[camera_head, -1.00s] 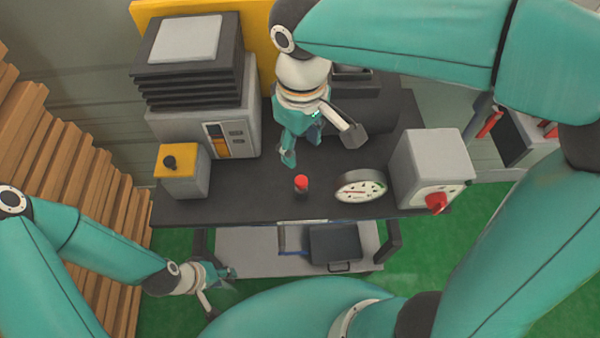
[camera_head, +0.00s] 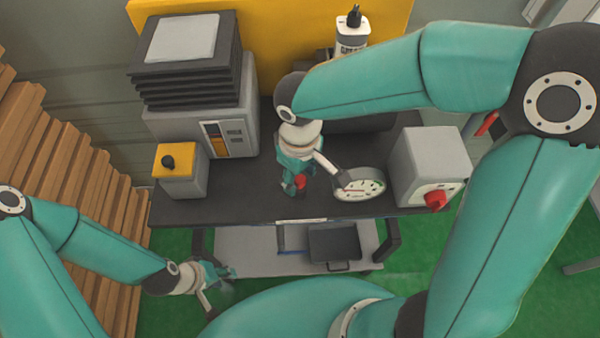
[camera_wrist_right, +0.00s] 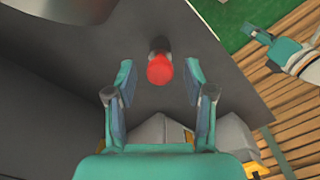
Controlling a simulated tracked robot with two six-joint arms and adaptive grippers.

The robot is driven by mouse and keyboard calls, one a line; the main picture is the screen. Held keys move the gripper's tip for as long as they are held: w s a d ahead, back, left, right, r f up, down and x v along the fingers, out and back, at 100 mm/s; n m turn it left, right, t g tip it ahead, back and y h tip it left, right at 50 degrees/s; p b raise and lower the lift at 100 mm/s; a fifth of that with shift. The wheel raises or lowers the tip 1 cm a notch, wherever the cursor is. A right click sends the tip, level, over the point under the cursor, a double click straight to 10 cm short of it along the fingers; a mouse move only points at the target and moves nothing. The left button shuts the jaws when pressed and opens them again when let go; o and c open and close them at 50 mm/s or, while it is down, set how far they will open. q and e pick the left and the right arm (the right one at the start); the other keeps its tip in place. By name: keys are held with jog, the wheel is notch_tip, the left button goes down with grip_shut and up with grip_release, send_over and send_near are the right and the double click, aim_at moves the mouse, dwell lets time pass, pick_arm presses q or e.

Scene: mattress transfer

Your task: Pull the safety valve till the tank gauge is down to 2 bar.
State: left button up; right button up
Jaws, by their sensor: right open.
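The safety valve (camera_head: 300,181) has a red cap and stands on the dark bench top, partly hidden by my right gripper in the head view. In the right wrist view the red cap (camera_wrist_right: 160,69) lies ahead of and between the open fingers, not clasped. My right gripper (camera_head: 297,186) is open, just above and around the valve. The tank gauge (camera_head: 362,187) is a round white dial right of the valve; part of its top is behind the gripper, and its reading is too small to tell. My left gripper (camera_head: 222,287) hangs low at the left, away from the bench, with its fingers apart.
A grey box with a red knob (camera_head: 436,199) stands right of the gauge. A yellow-topped box (camera_head: 178,160) and a grey machine with a black finned top (camera_head: 190,75) stand on the left. A dark case (camera_head: 334,243) lies on the lower shelf. A bottle (camera_head: 352,32) stands behind.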

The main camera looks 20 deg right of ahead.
grip_shut()
jog(key=shift+r+p, duration=0.4)
jog(key=shift+r, duration=0.5)
grip_release()
jog(key=shift+f, duration=0.1)
